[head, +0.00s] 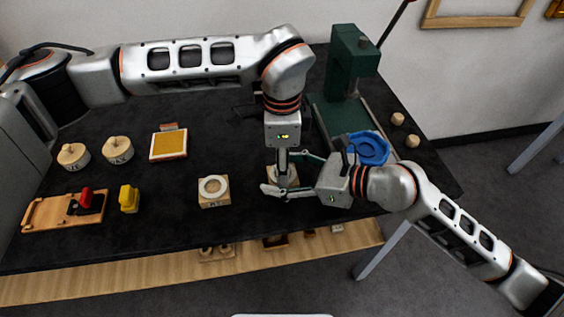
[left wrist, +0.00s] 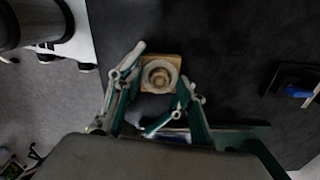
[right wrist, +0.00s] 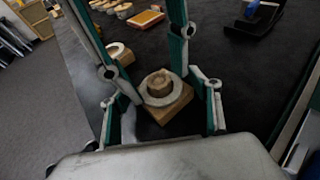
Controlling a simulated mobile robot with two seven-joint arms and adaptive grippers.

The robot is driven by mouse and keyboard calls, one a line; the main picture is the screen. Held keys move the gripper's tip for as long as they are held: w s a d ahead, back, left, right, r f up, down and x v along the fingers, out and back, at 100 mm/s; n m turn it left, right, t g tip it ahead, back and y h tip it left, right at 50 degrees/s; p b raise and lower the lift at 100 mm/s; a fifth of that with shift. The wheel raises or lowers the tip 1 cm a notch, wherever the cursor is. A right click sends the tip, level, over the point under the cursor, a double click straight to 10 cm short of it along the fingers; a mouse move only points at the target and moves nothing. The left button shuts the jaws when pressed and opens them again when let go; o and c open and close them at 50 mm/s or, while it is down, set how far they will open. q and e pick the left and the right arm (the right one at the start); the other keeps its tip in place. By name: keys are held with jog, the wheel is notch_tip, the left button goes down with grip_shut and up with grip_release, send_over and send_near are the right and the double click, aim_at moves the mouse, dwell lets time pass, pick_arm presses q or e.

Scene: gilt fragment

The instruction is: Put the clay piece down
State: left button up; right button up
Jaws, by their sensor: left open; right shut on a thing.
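The clay piece (right wrist: 160,82), a small brown round lump, sits inside a pale ring on a wooden block (right wrist: 170,116). The left wrist view shows the clay piece (left wrist: 160,76) from above, in the ring's middle. My right gripper (head: 288,186) reaches in low from the right and is shut on the clay piece; its exact contact is hard to make out. My left gripper (head: 282,170) points down from above, open, with its fingers on either side of the block. The two grippers overlap closely and partly hide the block in the head view.
A similar block with a pale ring (head: 213,186) stands to the left. Farther left are a yellow pad (head: 169,146), a yellow tool (head: 129,199), a wooden board (head: 50,213) and lidded pots (head: 117,149). A green press (head: 352,62) and blue dish (head: 370,148) stand right.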

pick_arm(q)
notch_tip(320, 180, up, 12)
jog(key=shift+r, duration=0.2)
dwell(0.4)
pick_arm(e)
jog(key=o, duration=1.2)
jog(key=v, duration=1.1)
jog(key=shift+s+d+f, duration=0.1)
jog(key=shift+s+d+r, duration=0.2)
jog(key=shift+d+r, duration=0.05)
jog(key=shift+d, duration=0.05)
